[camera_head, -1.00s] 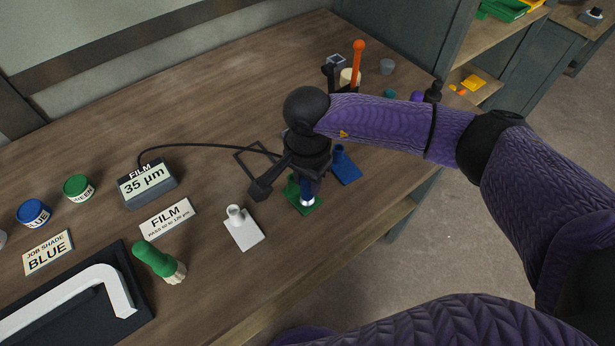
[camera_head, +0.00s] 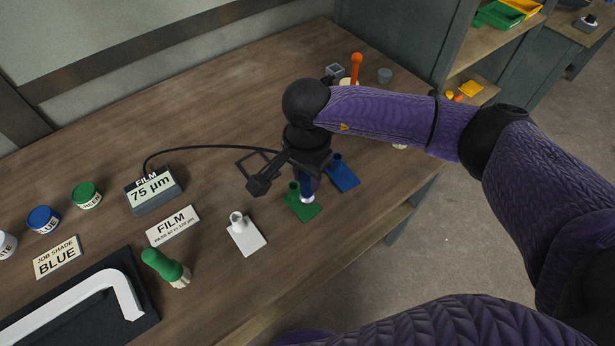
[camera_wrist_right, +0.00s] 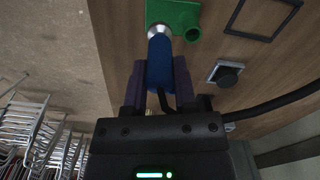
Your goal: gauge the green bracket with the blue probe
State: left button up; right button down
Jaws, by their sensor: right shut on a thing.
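The green bracket (camera_head: 302,210) lies on the bench with its small upright tube; its plate also shows at the top of the right wrist view (camera_wrist_right: 180,12). My right gripper (camera_head: 307,187) is shut on the blue probe (camera_wrist_right: 160,64), which points down with its silver tip at the green plate. The tip appears to touch the plate. The gripper hides most of the probe in the head view. A cable joins the probe to the film gauge (camera_head: 154,193), whose display reads 75 µm. My left gripper is not in view.
A blue bracket (camera_head: 343,175) and a white bracket (camera_head: 246,238) flank the green one. A film card (camera_head: 173,226) reads pass 60 to 120 µm. A job shade card (camera_head: 57,258) reads BLUE.

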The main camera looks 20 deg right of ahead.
notch_tip(320, 180, up, 3)
jog(key=shift+p, duration=0.75)
jog(key=shift+f, duration=0.1)
dwell(0.7)
